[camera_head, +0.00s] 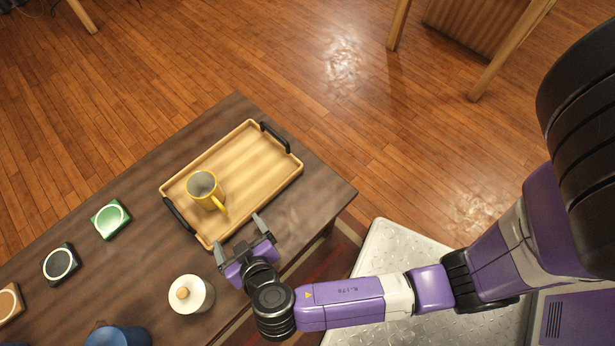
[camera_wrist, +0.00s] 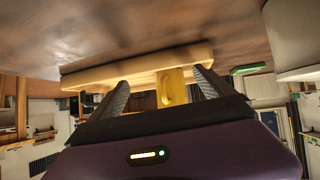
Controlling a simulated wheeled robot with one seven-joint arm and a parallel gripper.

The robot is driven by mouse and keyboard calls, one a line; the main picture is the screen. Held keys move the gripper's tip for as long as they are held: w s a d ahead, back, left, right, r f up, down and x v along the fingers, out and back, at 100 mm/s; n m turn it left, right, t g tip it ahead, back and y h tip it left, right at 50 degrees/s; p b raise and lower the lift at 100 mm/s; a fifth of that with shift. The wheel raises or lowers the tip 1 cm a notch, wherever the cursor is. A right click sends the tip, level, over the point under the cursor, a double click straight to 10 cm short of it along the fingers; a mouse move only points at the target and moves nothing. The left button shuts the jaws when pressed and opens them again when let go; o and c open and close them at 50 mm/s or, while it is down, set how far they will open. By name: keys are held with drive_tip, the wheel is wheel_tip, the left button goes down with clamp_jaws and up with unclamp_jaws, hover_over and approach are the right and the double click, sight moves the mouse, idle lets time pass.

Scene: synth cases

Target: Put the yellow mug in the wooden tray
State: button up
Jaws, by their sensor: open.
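The yellow mug (camera_head: 204,188) stands upright in the wooden tray (camera_head: 250,165), toward its left side in the head view. Its handle points toward my gripper. My gripper (camera_head: 241,230) is open and empty beside the tray's near edge, with its fingers toward the mug and apart from it. In the wrist view the mug (camera_wrist: 172,88) shows between my two fingers (camera_wrist: 160,92), beyond their tips, with the tray (camera_wrist: 140,66) around it. The picture there appears upside down.
A white lidded jar (camera_head: 191,295) stands near my gripper on the dark table (camera_head: 140,225). A blue container (camera_head: 118,337) is at the bottom edge. Green (camera_head: 110,219), black (camera_head: 61,263) and orange-brown (camera_head: 9,303) coasters lie to the left. The tray has black handles (camera_head: 275,137).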

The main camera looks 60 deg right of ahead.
drive_tip(key=s+n+y, duration=0.1)
drive_tip(key=s, duration=0.2)
drive_tip(key=s+f+n+y, duration=0.1)
drive_tip(key=s, duration=0.2)
drive_tip(key=s+d+f+y, duration=0.1)
drive_tip(key=s, duration=0.1)
drive_tip(key=shift+s+n+y, duration=0.3)
drive_tip(key=shift+s+n, duration=0.1)
drive_tip(key=s+d+r+t, duration=0.1)
drive_tip(key=s+r, duration=0.3)
drive_tip(key=r, duration=0.4)
drive_tip(key=s+d+r+n+t+y, duration=0.1)
drive_tip(key=s+r, duration=0.3)
drive_tip(key=r, duration=0.4)
drive_tip(key=s+d+r+n+t, duration=0.1)
drive_tip(key=s+d+r+t, duration=0.2)
drive_tip(key=r, duration=0.4)
drive_tip(key=shift+s+d+r+y, duration=0.3)
drive_tip(key=shift+s+r+y, duration=0.1)
drive_tip(key=shift+s, duration=0.15)
wheel_tip(320, 180, up, 19)
drive_tip(key=p, duration=1.9)
drive_tip(key=shift+r, duration=0.2)
